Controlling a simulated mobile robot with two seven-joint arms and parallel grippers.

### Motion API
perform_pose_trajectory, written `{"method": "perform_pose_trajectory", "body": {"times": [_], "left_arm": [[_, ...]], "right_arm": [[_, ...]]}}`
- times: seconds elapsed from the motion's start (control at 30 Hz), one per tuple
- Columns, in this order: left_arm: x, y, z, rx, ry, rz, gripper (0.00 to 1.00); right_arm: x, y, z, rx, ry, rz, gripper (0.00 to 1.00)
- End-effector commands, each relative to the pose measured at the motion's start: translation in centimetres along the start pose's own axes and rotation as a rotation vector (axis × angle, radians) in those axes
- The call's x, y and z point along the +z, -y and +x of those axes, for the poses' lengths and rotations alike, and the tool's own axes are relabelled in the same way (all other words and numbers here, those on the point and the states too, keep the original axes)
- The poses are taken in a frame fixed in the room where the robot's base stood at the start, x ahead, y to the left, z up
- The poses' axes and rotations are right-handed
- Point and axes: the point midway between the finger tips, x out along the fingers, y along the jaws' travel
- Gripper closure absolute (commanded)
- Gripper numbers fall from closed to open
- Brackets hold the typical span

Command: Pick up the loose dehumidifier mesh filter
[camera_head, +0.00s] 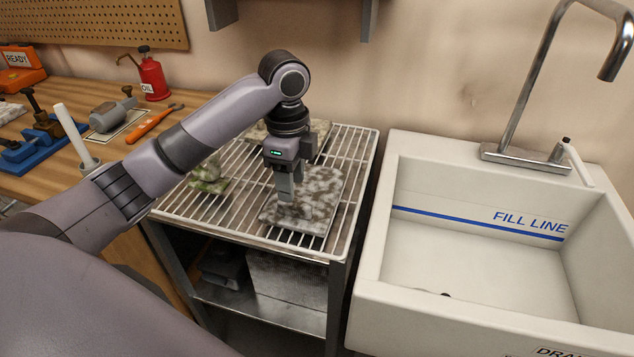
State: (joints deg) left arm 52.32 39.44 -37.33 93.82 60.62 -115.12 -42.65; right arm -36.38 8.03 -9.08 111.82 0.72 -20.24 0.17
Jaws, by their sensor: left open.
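A flat, mottled grey-and-brown panel (322,190), which looks like a dirty filter, lies on the white wire rack (356,190) in the middle of the view. I cannot tell for sure that it is the dehumidifier mesh filter. My left gripper (291,197) points down over the left part of this panel, with its jaws open. Its fingers hide some of the panel, and I cannot tell whether they touch it. A second mottled panel (318,130) lies at the back of the rack, partly hidden by my arm. My right gripper is not in view.
A mottled green piece (208,184) lies on the rack's left. A grey mesh-like panel (285,285) and a dark object (222,266) are on the lower shelf. A white sink (400,165) stands right of the rack. A wooden bench (60,95) holds tools and a red oil can (152,78).

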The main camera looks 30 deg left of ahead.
Motion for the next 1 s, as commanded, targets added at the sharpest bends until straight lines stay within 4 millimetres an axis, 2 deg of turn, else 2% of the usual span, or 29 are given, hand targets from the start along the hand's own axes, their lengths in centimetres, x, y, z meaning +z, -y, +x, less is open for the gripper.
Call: {"method": "perform_pose_trajectory", "body": {"times": [0.23, 0.53, 0.67, 0.87, 0.97, 1.0], "left_arm": [[0.0, 0.1, 2.3, 0.004, 0.001, 0.0, 0.53], [-0.1, 0.8, 6.3, 0.003, 0.001, 0.001, 0.53], [-0.1, 0.8, 7.0, -0.001, 0.0, 0.001, 0.53], [-0.1, 0.8, 7.1, -0.001, 0.0, 0.001, 0.53], [-0.1, 0.8, 7.1, -0.001, 0.0, 0.001, 0.82], [-0.1, 0.8, 7.1, -0.001, 0.0, 0.001, 0.95]], "right_arm": [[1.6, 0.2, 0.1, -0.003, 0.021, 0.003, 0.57], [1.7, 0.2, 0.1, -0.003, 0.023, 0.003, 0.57], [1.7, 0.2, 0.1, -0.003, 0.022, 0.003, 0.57], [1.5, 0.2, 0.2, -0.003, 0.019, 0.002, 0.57], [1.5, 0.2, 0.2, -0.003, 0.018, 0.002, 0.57], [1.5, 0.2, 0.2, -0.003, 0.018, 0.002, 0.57]]}}
